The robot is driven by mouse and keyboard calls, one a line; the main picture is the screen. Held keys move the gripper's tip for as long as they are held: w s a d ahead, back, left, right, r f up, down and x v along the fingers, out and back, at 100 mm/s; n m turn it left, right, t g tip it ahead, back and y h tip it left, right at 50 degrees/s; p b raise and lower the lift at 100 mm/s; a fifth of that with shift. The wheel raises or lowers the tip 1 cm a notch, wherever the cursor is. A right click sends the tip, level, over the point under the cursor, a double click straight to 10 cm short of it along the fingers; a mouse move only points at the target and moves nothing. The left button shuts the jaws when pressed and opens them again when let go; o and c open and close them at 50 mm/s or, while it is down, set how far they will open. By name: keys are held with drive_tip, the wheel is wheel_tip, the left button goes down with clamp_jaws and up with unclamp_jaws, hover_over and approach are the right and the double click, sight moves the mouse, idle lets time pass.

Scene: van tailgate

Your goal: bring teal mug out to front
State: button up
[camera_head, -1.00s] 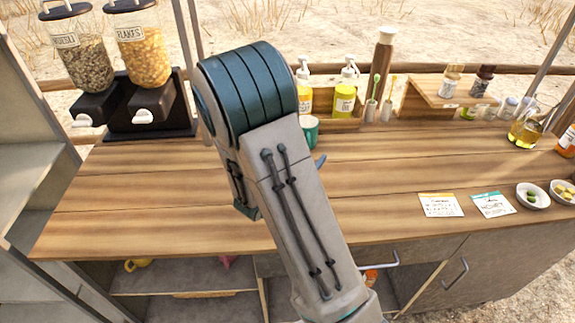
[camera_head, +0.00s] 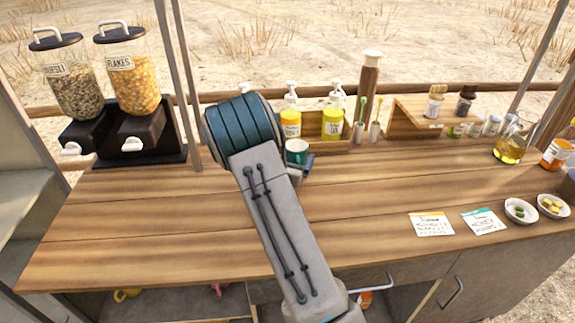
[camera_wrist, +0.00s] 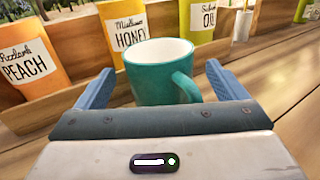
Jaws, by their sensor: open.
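The teal mug (camera_wrist: 160,80) stands upright on the counter in the wrist view, with a white inside and its handle toward the lower right. My gripper (camera_wrist: 165,88) is open, with one blue finger on each side of the mug. I cannot tell whether either finger touches it. In the head view the mug (camera_head: 297,151) shows just right of my arm, in front of the bottle rack. My gripper (camera_head: 303,168) is mostly hidden there behind my arm, with one blue finger visible by the mug.
A wooden rack (camera_wrist: 88,105) with peach, honey (camera_wrist: 128,38) and oil (camera_wrist: 203,22) bottles stands close behind the mug. Cereal dispensers (camera_head: 130,80) stand at left. Two cards (camera_head: 432,224) and small bowls (camera_head: 520,210) lie at right. The front of the counter (camera_head: 150,240) is clear.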

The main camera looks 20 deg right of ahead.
drive_tip(key=shift+x, duration=0.95)
drive_tip(key=c, duration=1.2)
drive_tip(key=shift+o, duration=0.2)
drive_tip(key=shift+s+a+b, duration=0.25)
drive_tip(key=shift+s+a, duration=0.4)
drive_tip(key=shift+s, duration=1.6)
drive_tip(key=shift+s+a+b, duration=0.2)
drive_tip(key=shift+s+a, duration=0.5)
drive_tip(key=shift+s, duration=1.6)
drive_tip(key=shift+s+a+b, duration=0.25)
drive_tip(key=shift+s+a, duration=0.4)
drive_tip(key=shift+s, duration=1.6)
drive_tip(key=shift+s+r+p, duration=0.2)
drive_tip(key=shift+s+p, duration=0.1)
drive_tip(key=shift+p, duration=0.2)
drive_tip(key=s+p, duration=0.1)
drive_tip(key=p, duration=0.1)
drive_tip(key=s+p, duration=0.1)
drive_tip(key=shift+s+a+p, duration=0.25)
drive_tip(key=shift+a+p, duration=0.15)
drive_tip(key=s+p, duration=0.1)
drive_tip(key=p, duration=0.1)
drive_tip(key=s+p, duration=0.1)
drive_tip(key=p, duration=0.2)
drive_tip(key=shift+a, duration=0.35)
drive_tip(key=shift+s+f+p, duration=0.2)
drive_tip(key=shift+s+p, duration=0.1)
drive_tip(key=shift+p, duration=0.25)
